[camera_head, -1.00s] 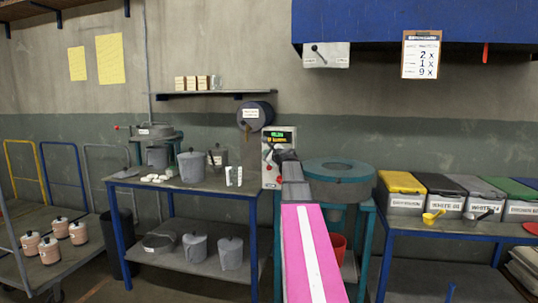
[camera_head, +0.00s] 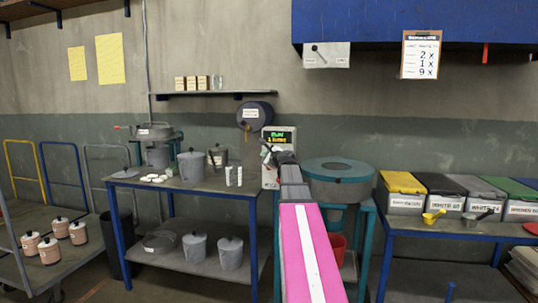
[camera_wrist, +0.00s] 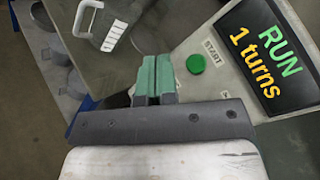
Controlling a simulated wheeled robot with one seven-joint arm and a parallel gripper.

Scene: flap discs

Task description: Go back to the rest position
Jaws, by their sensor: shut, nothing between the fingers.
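My gripper (camera_head: 266,147) is shut and empty, in front of the white control box (camera_head: 269,183) at the middle of the head view. In the wrist view its green-padded fingertips (camera_wrist: 153,76) are together, beside the green START button (camera_wrist: 196,64) and apart from it in the picture. The display (camera_wrist: 265,50) reads "RUN 1 turns". My pink arm reaches up from the bottom of the head view and hides part of the box.
A teal-rimmed round machine (camera_head: 338,180) stands right of my arm. The left table (camera_head: 130,182) holds grey pots (camera_head: 191,166) and white items. Lidded bins (camera_head: 403,192) stand on the right table. A cart (camera_head: 30,262) with copper-coloured canisters stands at far left.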

